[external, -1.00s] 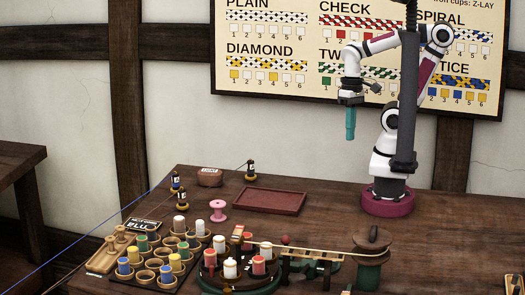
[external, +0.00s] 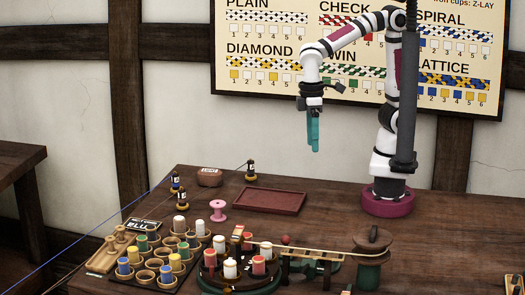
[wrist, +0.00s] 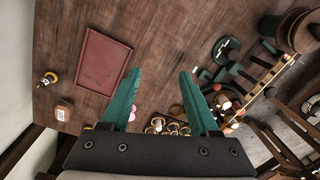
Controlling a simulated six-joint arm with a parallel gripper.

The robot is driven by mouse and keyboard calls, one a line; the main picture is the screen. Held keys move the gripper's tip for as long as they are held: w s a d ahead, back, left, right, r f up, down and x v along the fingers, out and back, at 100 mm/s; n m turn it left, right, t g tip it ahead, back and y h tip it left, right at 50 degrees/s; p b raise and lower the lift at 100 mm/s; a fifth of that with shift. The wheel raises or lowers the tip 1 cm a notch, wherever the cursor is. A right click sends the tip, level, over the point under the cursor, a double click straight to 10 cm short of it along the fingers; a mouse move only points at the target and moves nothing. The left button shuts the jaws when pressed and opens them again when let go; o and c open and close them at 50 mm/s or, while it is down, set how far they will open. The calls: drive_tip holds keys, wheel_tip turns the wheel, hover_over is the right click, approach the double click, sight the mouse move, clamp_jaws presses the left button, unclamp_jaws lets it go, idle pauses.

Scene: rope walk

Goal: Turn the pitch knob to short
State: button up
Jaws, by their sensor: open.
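My gripper (external: 314,149) is open and empty, pointing down high above the back of the table. In the wrist view its two green fingers (wrist: 158,74) stand apart with nothing between them. A round dark dial with a white mark and green rim (wrist: 226,49) lies right of the fingers in the wrist view. It may be the pitch knob, but its labels and setting are too small to read. In the external view, the wooden slatted rail (external: 312,254) partly hides that area.
A red tray (external: 270,200) lies at the table's back. A carousel with white and red bobbins (external: 230,268), cups with coloured bobbins (external: 175,262), and a pink spool (external: 218,209) stand toward the front left. A large green-based reel (external: 369,275) stands right of the rail.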

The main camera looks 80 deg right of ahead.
drive_tip(key=shift+o, duration=0.4)
drive_tip(key=s+a+f+n, duration=0.1)
drive_tip(key=a+n, duration=0.3)
drive_tip(key=a, duration=0.5)
drive_tip(key=shift+a+f, duration=0.3)
drive_tip(key=shift+a, duration=0.1)
drive_tip(key=s+a+f+n, duration=0.4)
drive_tip(key=s+a+n, duration=0.25)
drive_tip(key=a, duration=0.55)
drive_tip(key=shift+m+t+h, duration=0.3)
drive_tip(key=shift+m+t, duration=0.05)
drive_tip(key=shift+t, duration=0.05)
drive_tip(key=f, duration=1.5)
drive_tip(key=shift+s+a+f, duration=0.1)
drive_tip(key=shift+s+f, duration=0.15)
clamp_jaws()
